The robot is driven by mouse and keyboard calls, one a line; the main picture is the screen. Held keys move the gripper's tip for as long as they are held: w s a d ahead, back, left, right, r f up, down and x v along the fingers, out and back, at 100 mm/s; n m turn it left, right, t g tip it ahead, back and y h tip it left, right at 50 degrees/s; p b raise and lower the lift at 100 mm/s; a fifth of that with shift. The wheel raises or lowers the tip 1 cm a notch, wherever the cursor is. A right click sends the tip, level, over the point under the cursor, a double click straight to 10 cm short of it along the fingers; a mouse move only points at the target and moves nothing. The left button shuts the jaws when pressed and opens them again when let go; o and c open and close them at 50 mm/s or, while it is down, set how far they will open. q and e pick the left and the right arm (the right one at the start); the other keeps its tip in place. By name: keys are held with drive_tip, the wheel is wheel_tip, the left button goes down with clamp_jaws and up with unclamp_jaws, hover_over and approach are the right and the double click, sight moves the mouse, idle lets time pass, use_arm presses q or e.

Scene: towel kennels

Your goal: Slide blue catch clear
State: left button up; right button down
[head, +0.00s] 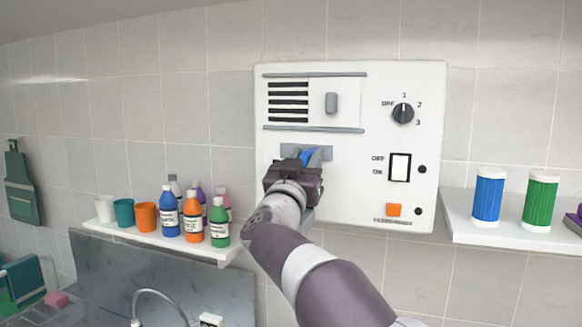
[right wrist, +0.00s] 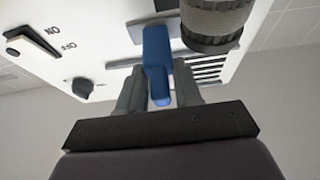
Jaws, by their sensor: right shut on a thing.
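The blue catch (head: 306,157) is on a grey plate (head: 327,152) at the left of the white wall panel (head: 350,200), below a vented sliding cover. My right gripper (head: 300,165) is at the catch and covers part of it in the head view. In the right wrist view the blue catch (right wrist: 158,62) sits between the two grey fingers of my right gripper (right wrist: 160,90), which is shut on it. My left gripper is not in view.
The panel has a dial (head: 403,113), a white rocker switch (head: 399,167) and an orange button (head: 393,210). Several bottles and cups stand on a left shelf (head: 150,236). Blue and green canisters stand on a right shelf (head: 470,228).

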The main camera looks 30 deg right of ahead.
drive_tip(key=shift+s+d, duration=0.1)
drive_tip(key=shift+s, duration=0.15)
drive_tip(key=c, duration=1)
unclamp_jaws()
drive_tip(key=shift+s+d, duration=0.1)
drive_tip(key=shift+s, duration=0.1)
drive_tip(key=shift+c, duration=0.2)
drive_tip(key=shift+s+a+r, duration=0.1)
drive_tip(key=shift+a, duration=0.1)
use_arm(q)
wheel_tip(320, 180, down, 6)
drive_tip(key=b, duration=0.6)
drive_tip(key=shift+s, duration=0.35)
use_arm(e)
drive_tip(key=v, duration=1.2)
drive_tip(key=shift+s+a, duration=0.25)
